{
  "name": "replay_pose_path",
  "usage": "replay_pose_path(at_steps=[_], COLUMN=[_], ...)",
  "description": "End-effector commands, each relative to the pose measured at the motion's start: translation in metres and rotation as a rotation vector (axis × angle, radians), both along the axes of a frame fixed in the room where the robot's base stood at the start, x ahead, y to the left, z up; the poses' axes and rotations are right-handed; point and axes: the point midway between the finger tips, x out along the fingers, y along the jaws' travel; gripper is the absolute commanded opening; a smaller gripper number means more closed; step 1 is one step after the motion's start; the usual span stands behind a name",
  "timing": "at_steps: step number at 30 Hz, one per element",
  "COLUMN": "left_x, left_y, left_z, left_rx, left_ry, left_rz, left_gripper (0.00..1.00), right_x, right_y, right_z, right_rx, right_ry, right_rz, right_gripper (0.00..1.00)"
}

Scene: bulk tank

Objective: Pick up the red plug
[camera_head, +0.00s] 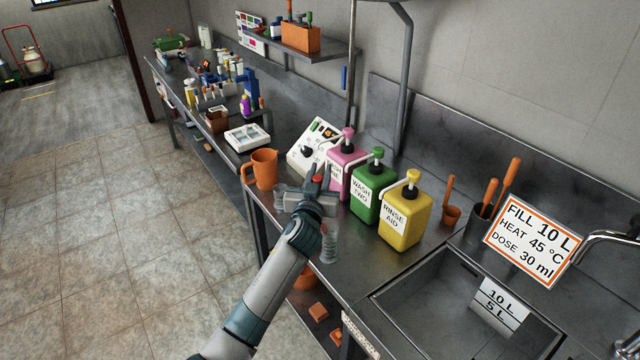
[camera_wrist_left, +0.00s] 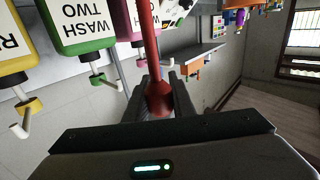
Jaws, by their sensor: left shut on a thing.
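The red plug (camera_wrist_left: 159,98) sits between the two fingers of my left gripper in the left wrist view, with a red stem running up from it. In the head view only a small red part of the plug (camera_head: 316,179) shows at the fingertips. My left gripper (camera_head: 319,183) is shut on the plug, in front of the pink bottle and right of the orange jug. The fingers hide part of the plug. My right gripper is not in view.
Pink (camera_head: 345,170), green (camera_head: 371,190) and yellow (camera_head: 405,215) pump bottles stand close by on the steel counter. An orange jug (camera_head: 262,169) and a white control box (camera_head: 312,145) are near. A sink (camera_head: 450,300) lies at the lower right, with a sign behind it.

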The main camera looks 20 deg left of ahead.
Motion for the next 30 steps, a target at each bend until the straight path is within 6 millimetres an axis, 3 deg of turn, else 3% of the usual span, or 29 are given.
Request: replay_pose_path(at_steps=[15,30], left_x=[0.0,0.0], left_y=[-0.001,0.0], left_z=[0.078,0.087], left_rx=[0.001,0.001], left_ry=[-0.005,-0.002], left_rz=[-0.002,-0.002], left_gripper=[0.0,0.0], right_x=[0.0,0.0], right_y=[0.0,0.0], right_z=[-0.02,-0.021], right_rx=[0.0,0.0], right_ry=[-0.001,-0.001], right_rz=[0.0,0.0], right_gripper=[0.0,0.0])
